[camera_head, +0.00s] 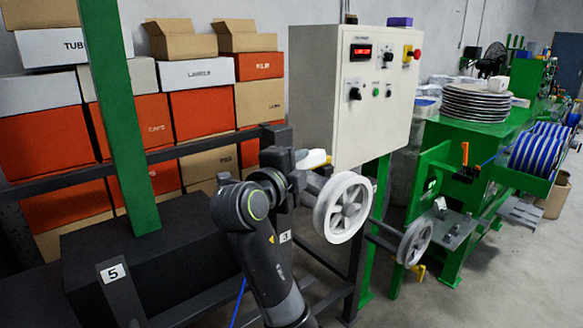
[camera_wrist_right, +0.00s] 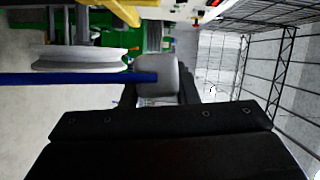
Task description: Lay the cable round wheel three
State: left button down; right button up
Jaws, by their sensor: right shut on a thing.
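A pale spoked wheel (camera_head: 343,207) stands beside a post with a "3" label (camera_head: 285,237). In the right wrist view a pale grooved wheel (camera_wrist_right: 80,60) lies at upper left. The blue cable (camera_wrist_right: 85,78) runs straight from the left edge into my right gripper (camera_wrist_right: 157,82), passing close along that wheel; whether it touches the groove I cannot tell. My right gripper is shut on the cable. In the head view my right arm hides much of the gripper (camera_head: 298,178), just left of the wheel. A piece of blue cable (camera_head: 238,302) shows low down. My left gripper is out of view.
A control box (camera_head: 350,95) stands behind the wheel. A second spoked wheel (camera_head: 414,241) is at right, near a green machine and a blue cable spool (camera_head: 538,150). A post labelled "5" (camera_head: 113,273) is at left. Stacked boxes (camera_head: 205,118) fill the back left.

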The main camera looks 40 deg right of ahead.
jog(key=d, duration=0.6)
jog(key=w+d+b, duration=0.1)
jog(key=d, duration=1.2)
jog(key=shift+w+b, duration=0.2)
jog(key=shift+b, duration=0.15)
jog(key=shift+w+d+b, duration=0.1)
jog(key=shift+d+b, duration=0.25)
jog(key=shift+d, duration=0.8)
jog(key=d+b, duration=0.6)
jog(key=d, duration=0.6)
jog(key=shift+w+d, duration=0.15)
jog(key=shift+w, duration=0.3)
